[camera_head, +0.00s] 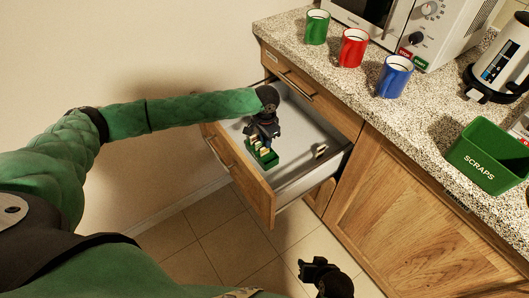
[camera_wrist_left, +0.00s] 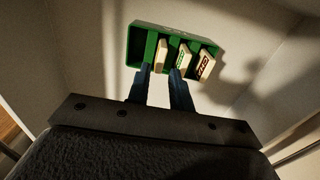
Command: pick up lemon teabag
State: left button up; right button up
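A green tea box (camera_head: 264,160) stands in the open drawer, and it also shows in the left wrist view (camera_wrist_left: 136,42). It holds cream teabags in its compartments. The leftmost teabag (camera_wrist_left: 160,55) has no label I can read; the middle one (camera_wrist_left: 182,55) has a green label and the right one (camera_wrist_left: 204,66) a red label. I cannot tell by label which is lemon. My left gripper (camera_head: 262,137) is above the box. Its fingers (camera_wrist_left: 161,74) are apart, with tips at either side of the leftmost teabag's lower end. My right gripper (camera_head: 311,270) is low, outside the drawer.
The counter (camera_head: 341,82) above carries green (camera_head: 317,27), red (camera_head: 353,48) and blue (camera_head: 394,77) mugs, a microwave, a kettle and a green scraps bin (camera_head: 485,157).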

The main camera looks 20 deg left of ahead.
aim_at(265, 153)
pick_arm(q)
notch_tip(265, 153, down, 2)
jog(key=shift+w+f, duration=0.1)
jog(key=shift+f, duration=0.15)
grip_shut()
pick_arm(e)
jog(key=shift+r, duration=0.3)
pick_arm(q)
jog(key=shift+r, duration=0.1)
